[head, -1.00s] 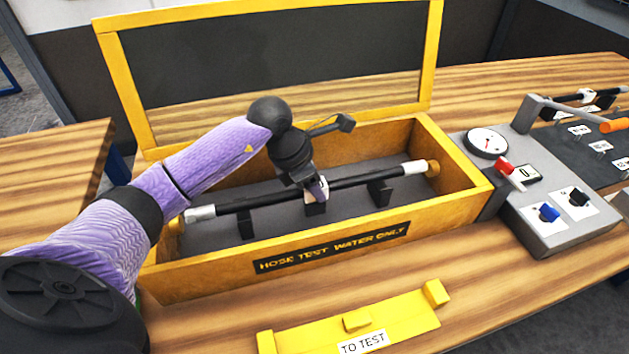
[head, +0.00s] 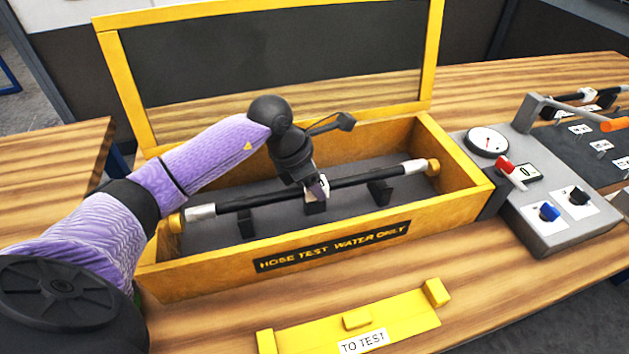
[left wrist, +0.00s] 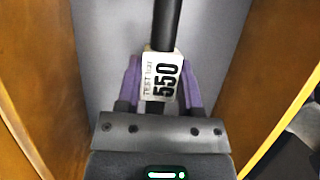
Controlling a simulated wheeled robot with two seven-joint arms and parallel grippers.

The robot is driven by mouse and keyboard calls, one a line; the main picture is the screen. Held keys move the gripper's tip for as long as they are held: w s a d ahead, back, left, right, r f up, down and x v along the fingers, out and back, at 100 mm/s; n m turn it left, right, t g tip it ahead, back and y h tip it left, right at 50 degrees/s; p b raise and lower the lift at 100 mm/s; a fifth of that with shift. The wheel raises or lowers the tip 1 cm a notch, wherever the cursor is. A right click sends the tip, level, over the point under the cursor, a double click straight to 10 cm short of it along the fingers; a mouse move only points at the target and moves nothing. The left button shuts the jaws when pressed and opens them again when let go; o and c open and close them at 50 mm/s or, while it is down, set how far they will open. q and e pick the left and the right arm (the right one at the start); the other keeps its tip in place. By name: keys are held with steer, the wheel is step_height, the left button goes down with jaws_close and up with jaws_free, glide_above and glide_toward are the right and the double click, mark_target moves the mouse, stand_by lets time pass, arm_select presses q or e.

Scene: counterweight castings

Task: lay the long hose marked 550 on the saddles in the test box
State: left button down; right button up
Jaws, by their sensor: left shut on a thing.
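The long black hose (head: 365,180) with silver end fittings lies lengthwise inside the yellow test box (head: 199,274), along the line of the black saddles (head: 380,192). My left gripper (head: 318,190) is shut on the hose near its middle. In the left wrist view, the hose (left wrist: 166,25) runs up from between the purple fingers of my left gripper (left wrist: 160,85), and its white tag (left wrist: 160,77) reads 550. Whether the hose rests fully on the saddles under the gripper is hard to tell. My right gripper is not in view.
The box's framed lid (head: 280,60) stands open behind. A yellow "TO TEST" rack (head: 400,327) lies empty in front. A grey control unit (head: 545,180) with gauge (head: 487,141), red lever (head: 504,166) and knobs stands to the right. More hoses lie at the far right.

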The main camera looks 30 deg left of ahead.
arm_select(q)
steer(key=shift+f+b, duration=0.55)
steer(key=shift+f, duration=0.1)
steer(key=shift+c, duration=0.8)
jaws_free()
step_height(320, 180, up, 7)
steer(key=p, duration=0.5)
steer(key=shift+r, duration=0.1)
